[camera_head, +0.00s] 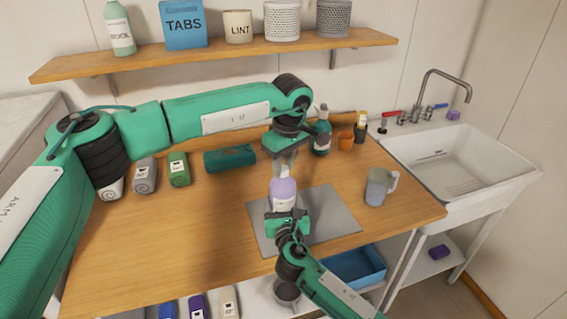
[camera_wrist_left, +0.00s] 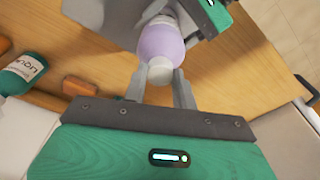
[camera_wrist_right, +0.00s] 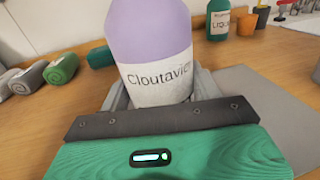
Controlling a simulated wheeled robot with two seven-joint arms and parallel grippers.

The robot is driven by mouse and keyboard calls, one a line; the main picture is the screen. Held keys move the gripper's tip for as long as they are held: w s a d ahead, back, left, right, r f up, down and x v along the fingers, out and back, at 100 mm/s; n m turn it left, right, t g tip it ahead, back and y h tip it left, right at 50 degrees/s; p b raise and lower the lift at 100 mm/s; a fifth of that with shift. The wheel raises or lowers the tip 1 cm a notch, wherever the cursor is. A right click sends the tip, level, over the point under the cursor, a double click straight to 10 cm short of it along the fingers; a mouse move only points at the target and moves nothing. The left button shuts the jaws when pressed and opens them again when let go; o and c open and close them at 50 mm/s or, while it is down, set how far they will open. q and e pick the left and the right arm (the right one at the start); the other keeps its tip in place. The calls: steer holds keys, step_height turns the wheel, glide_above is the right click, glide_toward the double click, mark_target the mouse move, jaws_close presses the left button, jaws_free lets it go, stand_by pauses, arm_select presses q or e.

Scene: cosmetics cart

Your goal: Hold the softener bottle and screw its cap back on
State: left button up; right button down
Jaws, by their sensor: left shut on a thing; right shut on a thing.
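The lavender softener bottle (camera_head: 283,189) stands upright over the grey mat (camera_head: 325,215); its white label reads "Cloutavi..." in the right wrist view (camera_wrist_right: 150,40). My right gripper (camera_head: 286,219) is shut around the bottle's lower body from the near side. My left gripper (camera_head: 284,160) points down from above, its fingers closed on the small pale cap (camera_wrist_left: 160,70) at the bottle's top. In the left wrist view the lavender shoulder (camera_wrist_left: 162,43) lies directly against the cap. How far the cap sits on the thread is hidden.
A grey mug (camera_head: 377,188) stands right of the mat. A teal roll (camera_head: 230,158), a dark green bottle (camera_head: 322,135) and an orange cup (camera_head: 345,141) are at the back. Rolled towels (camera_head: 178,169) lie at left. The sink (camera_head: 450,150) is at right. The front-left wooden counter is clear.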

arm_select(q)
steer(key=shift+a+m, duration=0.1)
steer(key=shift+m, duration=1)
arm_select(e)
steer(key=shift+f, duration=0.1)
arm_select(q)
steer(key=o, duration=0.9)
steer(key=shift+o, duration=0.2)
steer(key=shift+r, duration=2.25)
steer(key=shift+c, duration=0.4)
